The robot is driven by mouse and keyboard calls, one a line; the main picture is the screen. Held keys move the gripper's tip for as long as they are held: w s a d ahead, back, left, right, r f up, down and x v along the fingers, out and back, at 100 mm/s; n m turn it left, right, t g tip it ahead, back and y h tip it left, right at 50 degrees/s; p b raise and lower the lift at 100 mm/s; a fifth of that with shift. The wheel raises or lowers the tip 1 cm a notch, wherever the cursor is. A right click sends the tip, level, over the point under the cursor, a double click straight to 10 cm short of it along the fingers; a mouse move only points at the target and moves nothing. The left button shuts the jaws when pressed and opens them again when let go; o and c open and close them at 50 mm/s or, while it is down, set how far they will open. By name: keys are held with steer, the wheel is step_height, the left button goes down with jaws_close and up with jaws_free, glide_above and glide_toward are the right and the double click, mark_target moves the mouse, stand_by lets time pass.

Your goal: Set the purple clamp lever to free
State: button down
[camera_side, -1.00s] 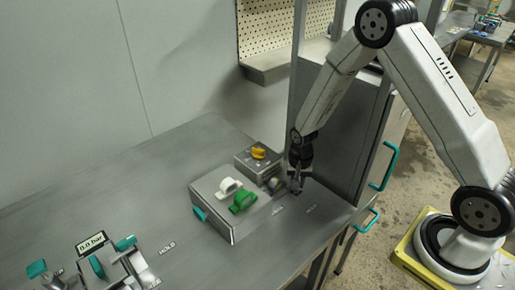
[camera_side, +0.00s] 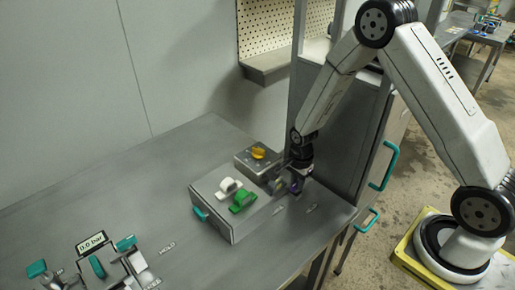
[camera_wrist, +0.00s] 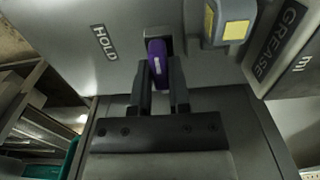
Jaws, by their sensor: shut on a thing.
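The purple clamp lever (camera_wrist: 157,62) shows in the wrist view, standing out of a dark slot in a grey surface. A HOLD label (camera_wrist: 104,42) is to its left. My gripper (camera_wrist: 162,84) is shut on the lever, with one dark finger on each side of it. In the side view my gripper (camera_side: 296,182) is low at the right end of the bench, and only a small bit of purple shows between its fingers. The side view is too small to tell the lever's exact angle.
A grey box with a white clip (camera_side: 228,186) and a green clip (camera_side: 243,201) stands left of my gripper. A yellow knob (camera_side: 258,153) sits on a smaller box behind. A yellow-marked grey part (camera_wrist: 230,20) and a GREASE panel (camera_wrist: 280,45) are close on the right.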

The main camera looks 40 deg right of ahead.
stand_by(0.4)
steer(key=c, duration=0.6)
jaws_free()
steer(key=shift+r, duration=0.15)
steer(key=shift+r, duration=3.75)
